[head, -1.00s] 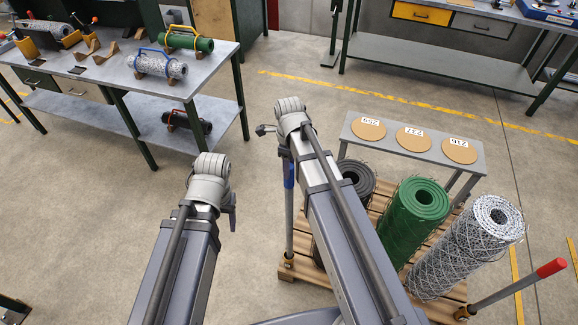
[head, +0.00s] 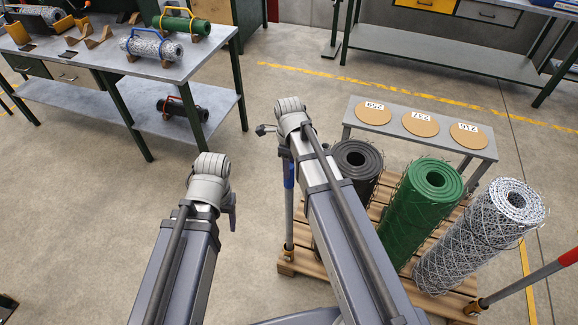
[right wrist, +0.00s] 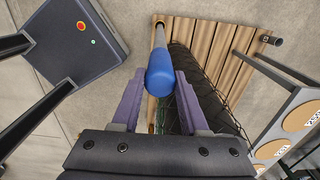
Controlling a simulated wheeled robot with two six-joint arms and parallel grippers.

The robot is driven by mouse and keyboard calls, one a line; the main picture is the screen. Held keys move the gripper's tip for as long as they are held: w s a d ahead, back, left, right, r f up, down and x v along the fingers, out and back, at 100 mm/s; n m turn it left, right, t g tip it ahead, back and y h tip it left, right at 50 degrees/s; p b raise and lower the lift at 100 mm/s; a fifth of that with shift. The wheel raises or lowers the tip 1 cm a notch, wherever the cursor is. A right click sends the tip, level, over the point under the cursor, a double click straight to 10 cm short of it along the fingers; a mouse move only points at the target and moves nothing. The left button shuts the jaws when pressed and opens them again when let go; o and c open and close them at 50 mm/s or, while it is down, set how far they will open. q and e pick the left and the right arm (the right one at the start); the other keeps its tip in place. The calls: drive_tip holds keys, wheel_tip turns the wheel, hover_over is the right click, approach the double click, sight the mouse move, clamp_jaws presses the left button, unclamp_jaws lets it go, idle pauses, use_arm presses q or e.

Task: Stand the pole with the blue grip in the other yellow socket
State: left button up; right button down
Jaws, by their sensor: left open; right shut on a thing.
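The pole with the blue grip (head: 289,174) stands about upright below my right gripper (head: 286,150). In the right wrist view the purple fingers are shut on the blue grip (right wrist: 160,74). Its foot meets a yellow socket (head: 288,249) at the pallet's left front corner; how deep it sits I cannot tell. A second pole, with a red grip (head: 569,257), leans far to the right, its foot at the pallet's right front corner, in or at another socket (head: 474,307). My left gripper (head: 231,207) is open and empty over the floor, its fingers mostly hidden.
A wooden pallet (head: 312,265) carries black, green (head: 415,205) and wire-mesh (head: 475,240) rolls, close to my right arm. A low bench (head: 455,133) with cardboard discs stands behind. A workbench (head: 215,52) stands at the left. Floor between is clear.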

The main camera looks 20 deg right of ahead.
drive_tip(key=shift+f+b, duration=0.3)
drive_tip(key=shift+f, duration=0.3)
drive_tip(key=shift+c, duration=1.7)
unclamp_jaws()
drive_tip(key=shift+r, duration=0.1)
wheel_tip(320, 180, up, 8)
drive_tip(key=p, duration=0.8)
